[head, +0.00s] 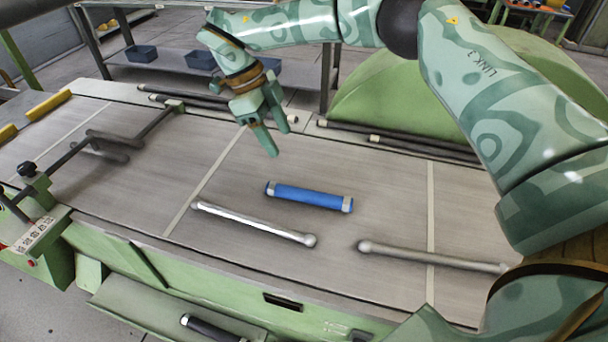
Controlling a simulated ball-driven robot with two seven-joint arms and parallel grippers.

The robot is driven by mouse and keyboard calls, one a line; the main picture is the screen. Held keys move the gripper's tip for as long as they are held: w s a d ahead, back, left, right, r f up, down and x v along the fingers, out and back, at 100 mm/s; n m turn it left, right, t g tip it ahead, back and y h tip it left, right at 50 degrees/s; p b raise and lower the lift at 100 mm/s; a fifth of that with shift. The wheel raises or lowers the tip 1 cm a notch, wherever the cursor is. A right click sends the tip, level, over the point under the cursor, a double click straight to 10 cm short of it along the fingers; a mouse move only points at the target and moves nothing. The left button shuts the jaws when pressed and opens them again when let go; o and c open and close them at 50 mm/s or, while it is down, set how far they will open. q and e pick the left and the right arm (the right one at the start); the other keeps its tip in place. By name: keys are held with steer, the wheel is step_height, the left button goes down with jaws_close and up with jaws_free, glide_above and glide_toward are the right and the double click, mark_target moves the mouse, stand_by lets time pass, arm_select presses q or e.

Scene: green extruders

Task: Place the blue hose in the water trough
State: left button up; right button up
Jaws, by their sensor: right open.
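The blue hose (308,197) is a short blue cylinder with pale metal ends. It lies on the grey table top (390,185), near the middle of the head view. My right gripper (278,141) is open and empty, above the table to the upper left of the hose and apart from it. My left gripper is out of view. A green tray (150,305) sits low at the table's front edge, with a dark rod in it; I cannot tell whether it is the water trough.
Two grey metal rods, a left one (255,224) and a right one (430,257), lie in front of the hose. Dark rods (400,143) lie along the back edge. A rail fixture (85,152) stands at the left. Table room right of the hose is clear.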

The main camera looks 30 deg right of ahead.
steer(key=b, duration=0.2)
glide_above(307, 191)
steer(key=w+a, duration=0.1)
steer(key=w, duration=0.1)
step_height(307, 191, down, 9)
steer(key=shift+w+a+f, duration=0.1)
steer(key=shift+a, duration=0.05)
steer(key=shift+s+f, duration=0.2)
steer(key=shift+f, duration=0.25)
steer(key=shift+s+f, duration=0.15)
steer(key=shift+f, duration=0.15)
steer(key=b+x, duration=0.1)
steer(key=x, duration=0.3)
steer(key=shift+s+f, duration=0.1)
steer(key=shift+f, duration=0.1)
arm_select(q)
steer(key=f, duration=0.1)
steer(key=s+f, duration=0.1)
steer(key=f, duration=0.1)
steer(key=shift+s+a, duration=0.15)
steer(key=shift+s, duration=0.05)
arm_select(e)
steer(key=c, duration=1.1)
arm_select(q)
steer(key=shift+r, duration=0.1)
arm_select(e)
steer(key=shift+r, duration=0.15)
steer(key=shift+c, duration=0.2)
